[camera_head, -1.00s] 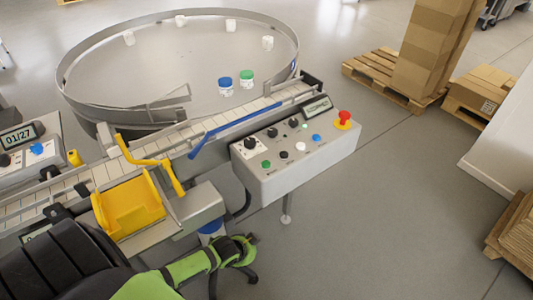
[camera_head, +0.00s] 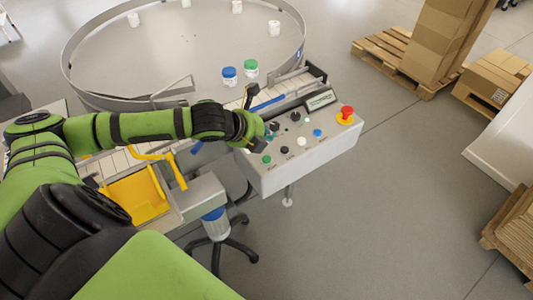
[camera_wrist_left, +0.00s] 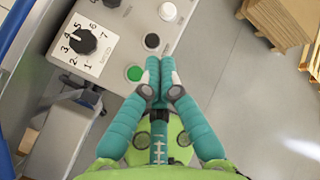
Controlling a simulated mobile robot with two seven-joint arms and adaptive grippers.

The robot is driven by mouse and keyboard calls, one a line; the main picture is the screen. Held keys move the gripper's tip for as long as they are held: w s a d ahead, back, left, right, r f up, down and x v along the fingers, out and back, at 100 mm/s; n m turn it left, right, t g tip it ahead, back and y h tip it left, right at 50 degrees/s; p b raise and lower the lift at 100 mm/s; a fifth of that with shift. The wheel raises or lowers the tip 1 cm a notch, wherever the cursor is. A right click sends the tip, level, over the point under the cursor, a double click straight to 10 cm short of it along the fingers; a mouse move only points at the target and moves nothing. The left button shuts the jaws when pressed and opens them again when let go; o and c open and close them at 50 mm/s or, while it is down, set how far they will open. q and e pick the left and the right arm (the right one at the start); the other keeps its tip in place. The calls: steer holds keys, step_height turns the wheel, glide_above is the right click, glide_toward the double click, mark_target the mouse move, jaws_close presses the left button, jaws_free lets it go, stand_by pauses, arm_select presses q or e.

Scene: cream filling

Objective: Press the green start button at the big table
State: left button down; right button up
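The green start button (camera_head: 267,160) is at the front left of the grey control box (camera_head: 305,160) by the big round table (camera_head: 180,60). It also shows in the left wrist view (camera_wrist_left: 134,73), just left of my fingertips and uncovered. My left gripper (camera_wrist_left: 159,65) has its teal fingers together, with nothing visible between them. In the wrist view its tips lie between the green button and a black button (camera_wrist_left: 152,41). In the head view my left gripper (camera_head: 268,138) is over the left part of the box. I cannot tell whether it touches the panel. My right gripper is not in view.
The panel also has a numbered dial (camera_wrist_left: 82,40), a white button (camera_wrist_left: 167,11), a blue button (camera_head: 317,133) and a red emergency stop (camera_head: 346,114). A conveyor with a yellow chute (camera_head: 137,197) is at the left. The floor right of the box is clear.

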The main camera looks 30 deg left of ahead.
arm_select(q)
steer(key=shift+w+a+r+m, duration=0.2)
steer(key=shift+a+r+m, duration=0.3)
steer(key=shift+a+r, duration=0.15)
steer(key=b, duration=0.8)
glide_above(264, 159)
step_height(264, 159, down, 7)
steer(key=shift+f, duration=0.85)
steer(key=shift+f, duration=0.4)
